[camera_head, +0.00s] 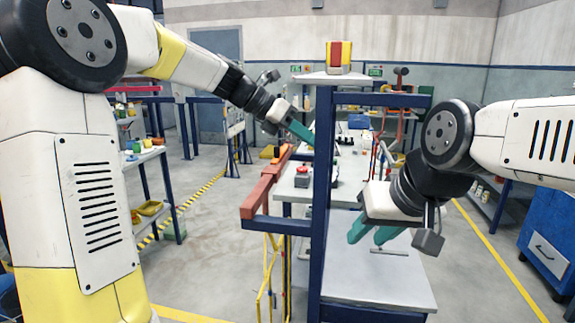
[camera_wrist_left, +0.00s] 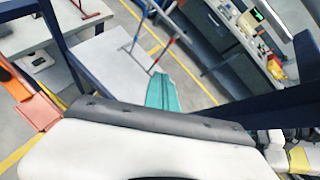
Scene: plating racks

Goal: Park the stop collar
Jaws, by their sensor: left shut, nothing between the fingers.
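I cannot pick out the stop collar for certain in either view. My left gripper (camera_head: 302,132) is beside the dark blue post, above the white bench, with its teal fingers together and nothing seen between them. The shut fingers also show in the left wrist view (camera_wrist_left: 166,93). My right gripper (camera_head: 368,237) points down and left over the lower white table, right of the post. Its two teal fingers are apart with nothing seen between them.
A dark blue post (camera_head: 322,165) carries a small shelf with a red and yellow block (camera_head: 339,56). A red rail (camera_head: 256,192) juts out left of it. A red-topped box (camera_head: 302,176) stands on the white bench. The lower white table (camera_head: 370,283) has a dark bar on it.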

